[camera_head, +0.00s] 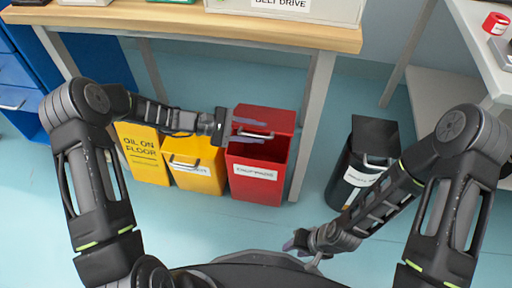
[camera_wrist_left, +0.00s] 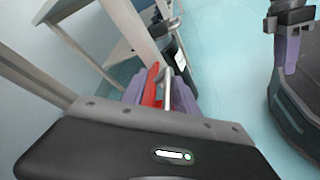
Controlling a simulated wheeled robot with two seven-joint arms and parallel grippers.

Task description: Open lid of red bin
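The red bin (camera_head: 256,187) stands under the wooden-topped table in the head view. Its red lid (camera_head: 270,115) is raised at a tilt, and part of the dark inside shows below it. A metal handle (camera_head: 258,135) is on the lid's front edge. My left gripper (camera_head: 247,131) is at the handle with its purple fingers apart. In the left wrist view the handle (camera_wrist_left: 167,88) and a red edge lie between the spread fingers; contact is unclear. My right gripper (camera_head: 291,243) is low, near my base, away from the bin. Its finger opening is unclear.
A black bin (camera_head: 372,135) stands further right. Open blue floor lies in front.

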